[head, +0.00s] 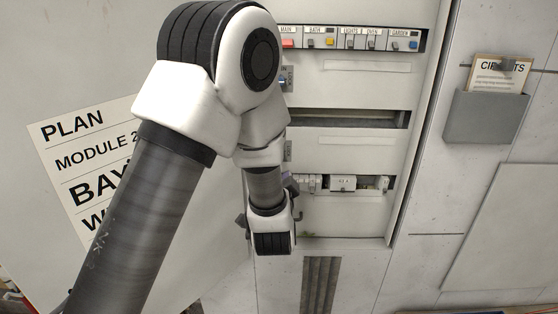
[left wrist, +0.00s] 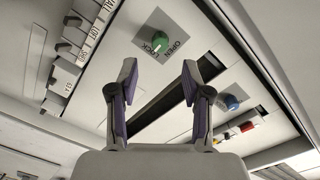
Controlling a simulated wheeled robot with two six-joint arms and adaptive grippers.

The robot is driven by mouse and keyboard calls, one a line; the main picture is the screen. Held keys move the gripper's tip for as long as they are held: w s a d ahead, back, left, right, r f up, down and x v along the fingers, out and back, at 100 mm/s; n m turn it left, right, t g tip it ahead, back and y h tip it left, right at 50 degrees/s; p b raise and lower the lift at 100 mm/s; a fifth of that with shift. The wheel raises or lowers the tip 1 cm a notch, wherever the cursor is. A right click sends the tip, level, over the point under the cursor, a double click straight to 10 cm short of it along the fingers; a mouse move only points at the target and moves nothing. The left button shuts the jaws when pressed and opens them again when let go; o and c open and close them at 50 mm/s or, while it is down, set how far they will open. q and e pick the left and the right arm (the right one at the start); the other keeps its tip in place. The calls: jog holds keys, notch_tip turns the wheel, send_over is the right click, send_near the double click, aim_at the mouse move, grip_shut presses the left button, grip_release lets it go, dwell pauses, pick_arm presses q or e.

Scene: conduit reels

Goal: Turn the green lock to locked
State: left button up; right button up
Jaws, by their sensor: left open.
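The green lock (left wrist: 160,43) is a round green knob on a grey square plate marked OPEN and LOCK, near the top middle of the left wrist view. A pale mark shows on the knob, but I cannot tell surely which word it points to. My left gripper (left wrist: 160,76) is open and empty, its two fingers apart just below the knob in that view and not closed around it. In the head view my left arm hides the green knob and most of the gripper. My right gripper is in neither view.
A blue knob (left wrist: 230,102) sits on a similar plate beyond the dark slot. Breaker rows (head: 350,38) and lower switches (head: 342,183) line the cabinet. A grey card holder (head: 486,117) hangs right. A PLAN sheet (head: 82,150) is at left.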

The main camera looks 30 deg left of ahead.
pick_arm(q)
jog(key=v, duration=0.5)
jog(key=shift+s+d+r, duration=0.1)
jog(key=shift+s, duration=0.1)
